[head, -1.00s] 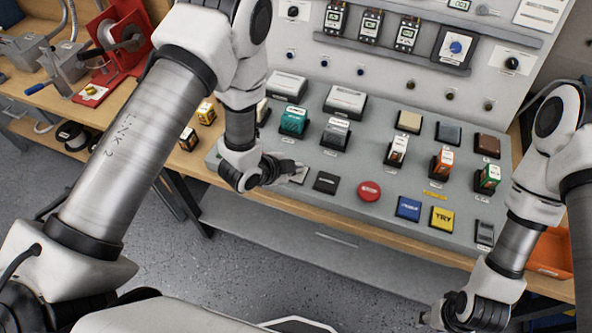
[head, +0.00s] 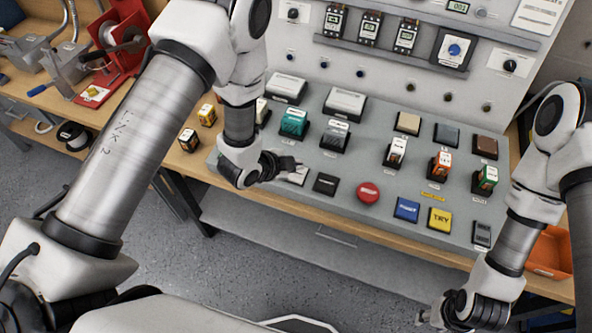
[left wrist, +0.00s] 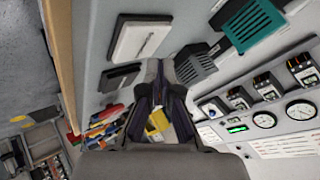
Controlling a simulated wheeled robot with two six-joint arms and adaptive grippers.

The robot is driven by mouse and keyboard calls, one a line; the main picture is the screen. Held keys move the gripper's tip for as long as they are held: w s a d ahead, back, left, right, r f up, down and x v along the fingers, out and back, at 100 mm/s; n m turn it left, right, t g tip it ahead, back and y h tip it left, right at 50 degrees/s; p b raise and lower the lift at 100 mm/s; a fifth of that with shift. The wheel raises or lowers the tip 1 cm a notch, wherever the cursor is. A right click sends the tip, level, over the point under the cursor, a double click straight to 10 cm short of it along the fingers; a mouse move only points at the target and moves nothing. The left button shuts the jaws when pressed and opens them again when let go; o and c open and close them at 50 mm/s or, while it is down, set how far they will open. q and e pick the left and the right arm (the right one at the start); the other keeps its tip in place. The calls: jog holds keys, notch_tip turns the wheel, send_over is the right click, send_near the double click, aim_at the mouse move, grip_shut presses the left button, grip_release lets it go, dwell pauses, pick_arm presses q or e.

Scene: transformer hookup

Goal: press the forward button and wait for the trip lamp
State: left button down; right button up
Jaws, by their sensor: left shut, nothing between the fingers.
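My left gripper (head: 296,164) is shut and empty, low over the near left part of the grey sloping panel (head: 270,145). Its fingertips are beside a light push button (head: 297,177) and partly hide it; whether they touch is unclear. In the left wrist view the shut fingers (left wrist: 163,72) point along the panel. No label reading forward is legible. A dark button (head: 326,184), a red round button (head: 368,193), a blue button (head: 406,209) and a yellow TRY button (head: 439,219) follow to the right. My right gripper (head: 424,316) hangs in front of the bench.
Small round lamps or knobs (head: 447,96) on the upright panel look dark; which is the trip lamp is unclear. Teal (head: 293,123) and grey (head: 335,135) relay blocks stand behind my left gripper. An orange bin (head: 552,252) is at the right.

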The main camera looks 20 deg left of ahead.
aim_at(294, 174)
pick_arm(q)
jog(key=shift+r+p, duration=1.5)
jog(key=shift+r, duration=0.9)
jog(key=s+a+f+n+g+y+b, duration=0.2)
jog(key=s+a+f+n+g+b, duration=0.2)
jog(key=s, duration=0.9)
jog(key=s+a+f+n+g+y+b, duration=0.2)
jog(key=s+a+f+n+g+b, duration=0.2)
jog(key=s+f+n, duration=0.7)
notch_tip(294, 174, down, 3)
jog(key=s+a, duration=0.2)
jog(key=shift+s+a, duration=0.15)
jog(key=shift+a, duration=0.2)
dwell(0.4)
